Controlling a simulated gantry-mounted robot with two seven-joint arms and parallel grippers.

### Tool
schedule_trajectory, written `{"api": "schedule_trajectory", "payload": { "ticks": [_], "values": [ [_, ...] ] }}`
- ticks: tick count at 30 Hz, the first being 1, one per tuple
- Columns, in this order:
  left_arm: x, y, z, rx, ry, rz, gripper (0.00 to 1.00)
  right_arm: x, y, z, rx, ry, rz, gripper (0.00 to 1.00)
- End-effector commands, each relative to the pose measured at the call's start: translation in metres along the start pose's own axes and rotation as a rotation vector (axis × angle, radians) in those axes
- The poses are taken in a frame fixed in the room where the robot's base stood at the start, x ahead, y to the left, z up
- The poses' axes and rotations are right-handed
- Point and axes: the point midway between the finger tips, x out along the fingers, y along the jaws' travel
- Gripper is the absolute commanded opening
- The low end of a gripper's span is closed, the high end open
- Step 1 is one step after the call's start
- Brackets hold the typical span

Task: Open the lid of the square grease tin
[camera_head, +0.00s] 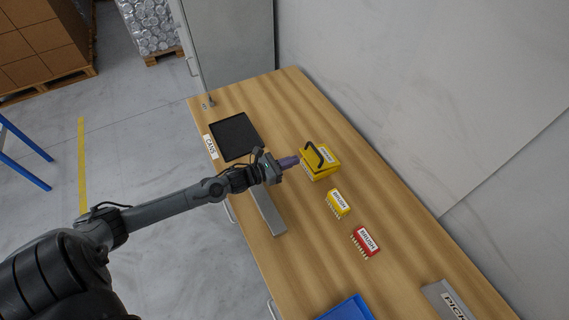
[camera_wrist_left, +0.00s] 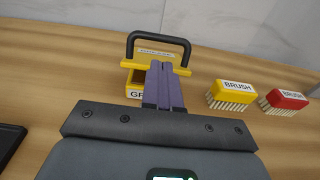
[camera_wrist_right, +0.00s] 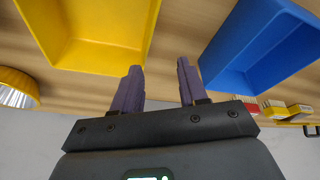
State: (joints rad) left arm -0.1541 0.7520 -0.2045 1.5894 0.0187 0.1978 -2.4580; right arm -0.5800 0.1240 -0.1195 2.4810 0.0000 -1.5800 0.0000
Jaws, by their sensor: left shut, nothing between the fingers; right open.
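The square grease tin (camera_head: 322,172) is yellow and stands on the wooden bench. Its lid (camera_wrist_left: 157,54) carries a black handle (camera_head: 320,153), which stands up in the left wrist view. The lid looks raised at its near edge, with a darker gap below it. My left gripper (camera_head: 293,161) is shut and empty, its purple fingertips at the tin's near side. In the left wrist view the fingers hide part of the lid and front label; touch cannot be told. My right gripper (camera_wrist_right: 158,80) is open and empty, seen only in the right wrist view.
A yellow brush (camera_head: 338,203) and a red brush (camera_head: 365,241) lie right of the tin. A black tray (camera_head: 235,137) lies to its left. A blue bin (camera_head: 350,309) is at the near end. A yellow bin (camera_wrist_right: 95,50) shows beside my right gripper.

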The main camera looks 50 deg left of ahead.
Motion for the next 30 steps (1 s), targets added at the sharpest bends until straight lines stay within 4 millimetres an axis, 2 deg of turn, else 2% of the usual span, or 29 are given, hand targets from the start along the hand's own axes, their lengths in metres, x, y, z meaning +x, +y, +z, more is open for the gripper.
{"api": "schedule_trajectory", "payload": {
  "ticks": [6,12,18,30],
  "values": [
    [0.032,0.000,0.001,-0.002,-0.002,0.001,0.00,0.000,-0.001,0.000,0.003,0.001,-0.003,0.43],
    [0.051,0.000,0.000,-0.001,-0.001,0.001,0.00,0.001,-0.002,0.000,0.006,0.001,-0.005,0.43],
    [0.057,-0.001,0.000,-0.002,0.000,0.000,0.00,0.001,-0.002,0.000,0.006,0.001,-0.005,0.43],
    [0.057,0.000,0.002,-0.001,0.004,0.001,0.00,-0.001,-0.001,-0.001,0.004,0.000,-0.004,0.43]
  ]
}}
